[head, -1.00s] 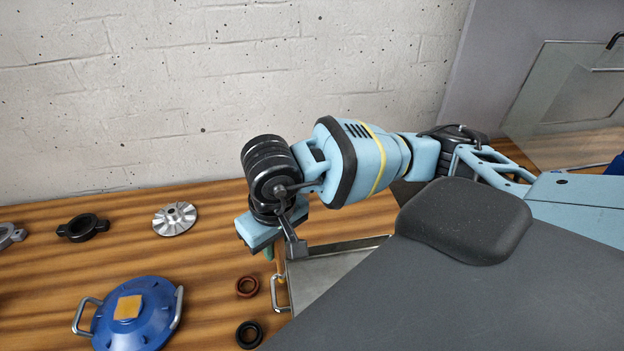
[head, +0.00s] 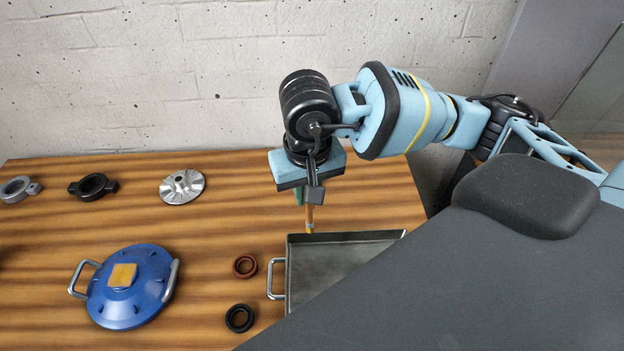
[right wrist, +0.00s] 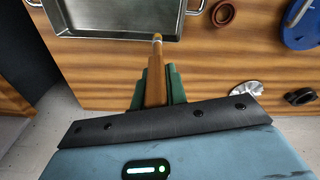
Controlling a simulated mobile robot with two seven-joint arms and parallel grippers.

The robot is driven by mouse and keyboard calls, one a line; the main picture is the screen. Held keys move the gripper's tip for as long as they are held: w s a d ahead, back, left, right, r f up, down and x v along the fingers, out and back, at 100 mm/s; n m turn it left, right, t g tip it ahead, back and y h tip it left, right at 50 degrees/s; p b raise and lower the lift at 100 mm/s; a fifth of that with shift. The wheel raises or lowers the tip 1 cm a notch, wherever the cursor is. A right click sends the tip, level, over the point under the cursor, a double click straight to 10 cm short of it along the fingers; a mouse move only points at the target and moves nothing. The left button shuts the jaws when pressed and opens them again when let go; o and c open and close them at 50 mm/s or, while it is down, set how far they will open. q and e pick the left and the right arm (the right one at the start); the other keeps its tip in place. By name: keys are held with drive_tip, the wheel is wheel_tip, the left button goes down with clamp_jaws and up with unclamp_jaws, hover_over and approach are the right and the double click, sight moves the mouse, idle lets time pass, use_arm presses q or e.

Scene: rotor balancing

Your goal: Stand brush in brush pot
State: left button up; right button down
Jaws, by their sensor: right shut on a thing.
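My right gripper (head: 306,196) is shut on the brush (head: 309,218), with the green fingers on either side of its handle. In the right wrist view, the brush (right wrist: 155,75) has a brown handle and a pale tip. The tip points away from the palm of the gripper (right wrist: 155,90). In the head view it hangs down just behind the metal tray's back edge, near its left corner. Whether the tip touches the table is unclear. I cannot make out a brush pot in either view. My left gripper is not in view.
The metal tray (head: 292,262) lies in front, partly hidden by my body. Left of it are a reddish-brown ring (head: 245,266), a black ring (head: 239,318) and a blue lid-like part (head: 150,292). A silver finned disc (head: 182,187) lies behind. The wall closes the back.

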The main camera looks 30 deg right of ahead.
drive_tip(key=w+d+r+m+b, duration=0.35)
drive_tip(key=w+r+m, duration=0.2)
drive_tip(key=m, duration=0.25)
use_arm(q)
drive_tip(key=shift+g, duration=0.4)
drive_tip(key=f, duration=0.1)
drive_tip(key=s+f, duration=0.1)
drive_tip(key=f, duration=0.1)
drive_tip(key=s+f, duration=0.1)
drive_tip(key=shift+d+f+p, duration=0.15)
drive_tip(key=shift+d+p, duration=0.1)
drive_tip(key=shift+p, duration=0.1)
use_arm(e)
drive_tip(key=w+d+f, duration=0.6)
drive_tip(key=w+d, duration=0.4)
drive_tip(key=w, duration=0.1)
drive_tip(key=shift+w+h, duration=0.25)
drive_tip(key=shift+h, duration=0.05)
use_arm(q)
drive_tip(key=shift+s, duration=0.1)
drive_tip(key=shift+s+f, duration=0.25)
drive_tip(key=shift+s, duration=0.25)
use_arm(e)
drive_tip(key=shift+f, duration=0.55)
